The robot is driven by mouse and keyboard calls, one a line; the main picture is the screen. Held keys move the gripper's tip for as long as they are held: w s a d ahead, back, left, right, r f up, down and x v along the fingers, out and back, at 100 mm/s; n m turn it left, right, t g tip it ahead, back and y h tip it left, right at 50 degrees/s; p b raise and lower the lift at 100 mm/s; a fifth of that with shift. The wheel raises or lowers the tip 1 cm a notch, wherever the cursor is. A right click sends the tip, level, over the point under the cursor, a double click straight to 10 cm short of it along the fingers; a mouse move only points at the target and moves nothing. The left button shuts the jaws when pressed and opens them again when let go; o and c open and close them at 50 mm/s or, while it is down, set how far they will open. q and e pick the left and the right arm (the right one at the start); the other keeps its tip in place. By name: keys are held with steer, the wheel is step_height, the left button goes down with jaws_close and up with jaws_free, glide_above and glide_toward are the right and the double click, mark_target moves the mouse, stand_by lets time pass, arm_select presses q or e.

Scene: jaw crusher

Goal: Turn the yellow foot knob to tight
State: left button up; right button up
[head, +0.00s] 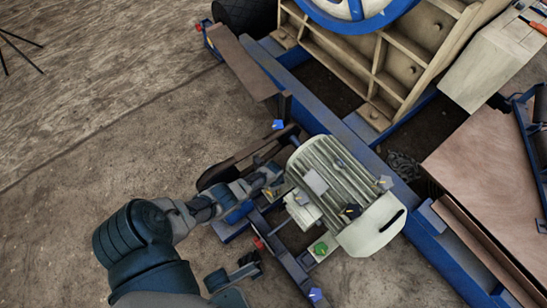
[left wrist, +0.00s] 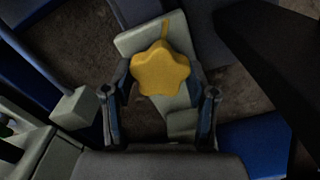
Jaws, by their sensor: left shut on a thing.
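The yellow foot knob (left wrist: 160,70) is star-shaped and shows in the left wrist view, above a pale grey foot plate (left wrist: 140,40). My left gripper (left wrist: 163,92) has one finger on each side of the knob and is shut on it. In the head view my left gripper (head: 270,180) reaches in beside the left end of the motor (head: 345,185), and the knob is mostly hidden there. A dark gripper-like part, which looks like my right gripper (head: 243,268), is low in the head view. I cannot tell its opening.
A green knob (head: 320,248), a red knob (head: 258,243) and blue knobs (head: 277,124) sit around the motor base. The blue frame (head: 320,110) and cream crusher body (head: 385,60) stand behind. Bare floor (head: 90,130) lies to the left.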

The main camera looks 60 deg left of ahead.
arm_select(q)
steer(key=shift+m, duration=0.6)
steer(key=o, duration=1.2)
steer(key=shift+c, duration=0.2)
steer(key=shift+r, duration=0.2)
step_height(320, 180, up, 11)
steer(key=shift+r, duration=0.2)
